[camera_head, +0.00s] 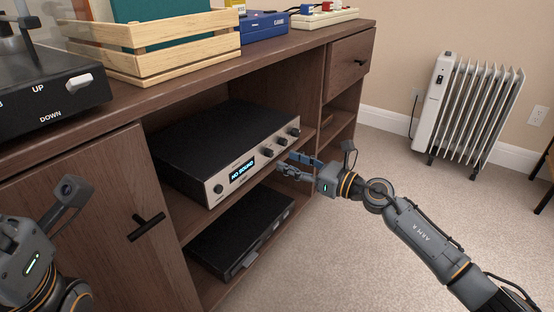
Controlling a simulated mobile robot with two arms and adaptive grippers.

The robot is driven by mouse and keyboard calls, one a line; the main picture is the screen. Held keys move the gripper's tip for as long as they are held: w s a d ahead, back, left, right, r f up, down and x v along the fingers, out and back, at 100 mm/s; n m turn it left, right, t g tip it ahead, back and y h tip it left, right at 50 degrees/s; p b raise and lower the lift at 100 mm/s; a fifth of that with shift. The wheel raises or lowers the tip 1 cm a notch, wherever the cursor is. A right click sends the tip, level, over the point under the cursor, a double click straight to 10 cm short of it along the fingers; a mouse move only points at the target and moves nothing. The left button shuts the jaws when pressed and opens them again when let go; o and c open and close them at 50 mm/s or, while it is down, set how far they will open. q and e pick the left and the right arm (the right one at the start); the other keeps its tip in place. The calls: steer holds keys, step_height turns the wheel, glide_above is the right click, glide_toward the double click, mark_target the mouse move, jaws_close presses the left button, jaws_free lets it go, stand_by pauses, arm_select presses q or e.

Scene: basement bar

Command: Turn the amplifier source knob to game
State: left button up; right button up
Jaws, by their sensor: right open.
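The amplifier (222,143) sits on the upper shelf of the wooden cabinet, with a black top and a silver front (230,187). Its lit display (242,171) reads "NO SOUND". A round knob (218,189) is left of the display and several more, such as this knob (282,142), are to its right. The knob labels are too small to read. My right gripper (286,164) is open, its fingers pointing left just in front of and below the right-hand knobs. I cannot tell whether it touches the front. My left arm shows at the lower left; its fingertips are not visible.
The wooden cabinet (90,205) has a closed door with a black handle (147,227). A black device (238,235) lies on the shelf below. A wooden crate (155,63), a blue box (262,27) and a power strip (325,19) stand on top. A radiator (465,105) stands at the right; carpet is clear between.

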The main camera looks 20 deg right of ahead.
mark_target(272, 154)
steer(key=x, duration=0.5)
steer(key=shift+b, duration=0.35)
jaws_close()
